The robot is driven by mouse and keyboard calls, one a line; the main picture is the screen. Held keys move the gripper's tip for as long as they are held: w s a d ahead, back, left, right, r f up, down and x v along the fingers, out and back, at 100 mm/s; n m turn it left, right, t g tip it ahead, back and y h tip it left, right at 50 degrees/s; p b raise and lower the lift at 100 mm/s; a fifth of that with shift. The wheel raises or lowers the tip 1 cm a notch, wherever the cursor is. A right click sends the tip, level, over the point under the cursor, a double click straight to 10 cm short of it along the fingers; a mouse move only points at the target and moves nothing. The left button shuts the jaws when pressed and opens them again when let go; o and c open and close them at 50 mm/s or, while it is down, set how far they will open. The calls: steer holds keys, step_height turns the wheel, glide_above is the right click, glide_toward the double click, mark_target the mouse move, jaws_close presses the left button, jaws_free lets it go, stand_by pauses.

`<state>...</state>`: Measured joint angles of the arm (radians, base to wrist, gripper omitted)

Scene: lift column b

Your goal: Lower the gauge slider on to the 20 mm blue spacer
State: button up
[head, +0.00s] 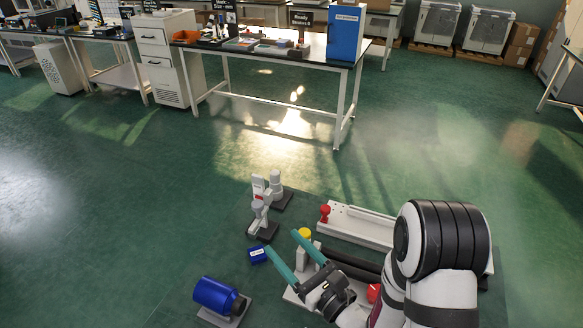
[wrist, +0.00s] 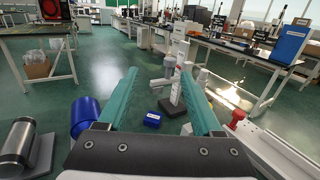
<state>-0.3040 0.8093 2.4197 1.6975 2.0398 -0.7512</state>
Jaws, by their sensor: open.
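A blue block with a white label, apparently the 20 mm spacer (head: 258,254), lies on the green surface; it also shows in the wrist view (wrist: 153,119). Just beyond it stands a white-and-grey upright gauge (head: 258,187) with red marks and a dark base (wrist: 172,107). Its column (wrist: 178,70) shows between my fingers in the wrist view. I cannot tell for sure which grey part is the slider. The spacer is apart from the gauge's base. My gripper (head: 282,240) has two teal fingers spread wide, with nothing between them. It is above and near the spacer.
A blue cylinder (head: 215,295) on a grey plate is at the lower left. A second grey upright (head: 275,181) stands behind the gauge. A white rail (head: 360,222) with a red knob (head: 325,212), and a yellow knob (head: 304,234), lie right. Floor left of the gauge is clear.

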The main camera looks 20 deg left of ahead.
mark_target(261, 208)
steer(key=shift+m+t+h, duration=0.5)
steer(key=shift+t, duration=0.1)
steer(key=x, duration=0.5)
steer(key=f+x, duration=0.1)
steer(key=x, duration=0.4)
steer(key=w+x, duration=0.1)
steer(key=x, duration=0.4)
steer(key=shift+w+d+f, duration=0.1)
steer(key=shift+w+f, duration=0.15)
steer(key=shift+f, duration=0.15)
jaws_close()
